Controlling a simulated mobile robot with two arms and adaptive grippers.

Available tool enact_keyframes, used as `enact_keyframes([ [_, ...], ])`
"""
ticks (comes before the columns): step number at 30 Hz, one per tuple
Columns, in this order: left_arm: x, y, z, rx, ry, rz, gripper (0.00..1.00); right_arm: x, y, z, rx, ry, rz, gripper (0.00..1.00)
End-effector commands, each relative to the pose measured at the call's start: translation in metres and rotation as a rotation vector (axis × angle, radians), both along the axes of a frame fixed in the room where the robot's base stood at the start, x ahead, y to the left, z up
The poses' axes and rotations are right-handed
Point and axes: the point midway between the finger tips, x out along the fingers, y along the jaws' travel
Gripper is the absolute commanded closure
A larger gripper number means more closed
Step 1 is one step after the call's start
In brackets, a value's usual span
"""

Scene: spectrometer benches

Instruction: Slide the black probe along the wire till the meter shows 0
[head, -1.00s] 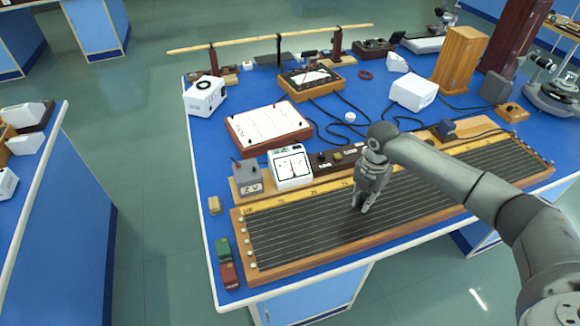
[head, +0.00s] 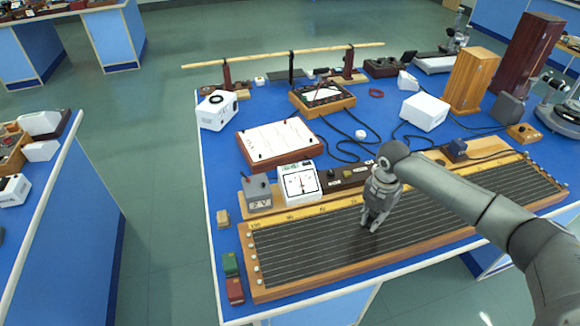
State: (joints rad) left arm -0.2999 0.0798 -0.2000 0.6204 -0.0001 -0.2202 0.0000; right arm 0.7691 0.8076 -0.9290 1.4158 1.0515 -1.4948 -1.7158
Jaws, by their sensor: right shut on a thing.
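The long wire board (head: 300,262) has a wooden frame, a yellow scale along its back edge and several parallel wires over a dark bed. My right gripper (head: 373,224) is over the middle of the board, pointing down at the wires. It is shut on the black probe, which is mostly hidden by the fingers and hard to tell from the dark bed. The white meter (head: 300,182) stands behind the board, left of the gripper. Its needle looks near the middle of the dial, but the exact reading is too small to tell. My left gripper is not in view.
A grey 2 V cell (head: 257,194) stands left of the meter. A green block (head: 230,264) and a red block (head: 235,291) lie by the board's left end. A white-topped box (head: 278,143) and black cables (head: 341,150) lie behind. The table's front edge is close to the board.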

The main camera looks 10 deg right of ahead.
Motion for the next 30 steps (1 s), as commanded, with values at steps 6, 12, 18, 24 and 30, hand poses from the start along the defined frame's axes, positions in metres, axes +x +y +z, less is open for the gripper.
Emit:
enact_keyframes([
  [6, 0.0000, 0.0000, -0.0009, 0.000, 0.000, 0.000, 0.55, -0.0054, 0.0024, -0.0070, 0.002, 0.016, 0.004, 1.00],
  [12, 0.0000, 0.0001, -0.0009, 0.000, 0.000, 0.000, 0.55, -0.0053, 0.0024, -0.0070, 0.002, 0.016, 0.004, 1.00],
  [18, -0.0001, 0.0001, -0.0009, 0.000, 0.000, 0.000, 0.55, -0.0054, 0.0022, -0.0069, 0.002, 0.016, 0.004, 1.00],
  [24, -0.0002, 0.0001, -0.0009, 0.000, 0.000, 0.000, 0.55, -0.0054, 0.0022, -0.0070, 0.002, 0.016, 0.004, 1.00],
  [30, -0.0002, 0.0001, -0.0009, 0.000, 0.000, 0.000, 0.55, -0.0053, 0.0021, -0.0068, 0.002, 0.016, 0.004, 0.60],
])
